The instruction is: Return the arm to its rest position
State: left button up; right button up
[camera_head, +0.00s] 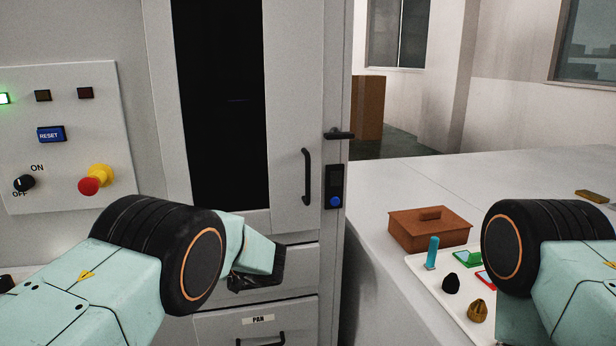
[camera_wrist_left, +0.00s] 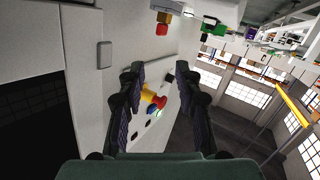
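My left arm comes in from the left in the head view, in front of the cabinet. Its dark gripper (camera_head: 257,278) is partly hidden behind my wrist and shows in front of the cabinet's lower drawers. In the left wrist view the two fingers of my left gripper (camera_wrist_left: 160,75) stand wide apart with nothing held. The red and yellow emergency stop (camera_wrist_left: 152,97) shows in the gap behind them, apart from the fingers. My right arm (camera_head: 560,270) is at the right edge over the white counter; its gripper is out of view.
The cabinet (camera_head: 305,110) has a black handle and drawers, one labelled PAN (camera_head: 257,320). A control panel (camera_head: 65,120) with switches is at left. The counter (camera_head: 400,190) holds a brown lidded box (camera_head: 430,232) and a white tray (camera_head: 445,300) with small items, close to my right arm.

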pick_arm(q)
notch_tip(320, 180, down, 13)
jog(key=s+m+t+h+b, duration=0.1)
jog(key=s+m+t+h, duration=0.1)
jog(key=m+t+h, duration=0.55)
jog(key=s+d+f+m+g+h+b, duration=0.1)
jog(key=s+f+m+g+h, duration=0.4)
jog(key=s+f, duration=0.55)
jog(key=s+d+f+m+g+h+b, duration=0.1)
jog(key=s+f+g, duration=0.1)
jog(key=s, duration=0.9)
jog(key=s+d+f+m+g+h+b, duration=0.1)
jog(key=s+d+f+g, duration=0.1)
jog(key=s, duration=1)
jog(key=s+d+f+m+g+h+b, duration=0.1)
jog(key=s+f+m+g, duration=0.1)
jog(key=s, duration=1)
notch_tip(320, 180, down, 2)
jog(key=shift+s+d+f+g, duration=0.1)
jog(key=shift+s+d+g, duration=0.15)
jog(key=shift+g, duration=0.5)
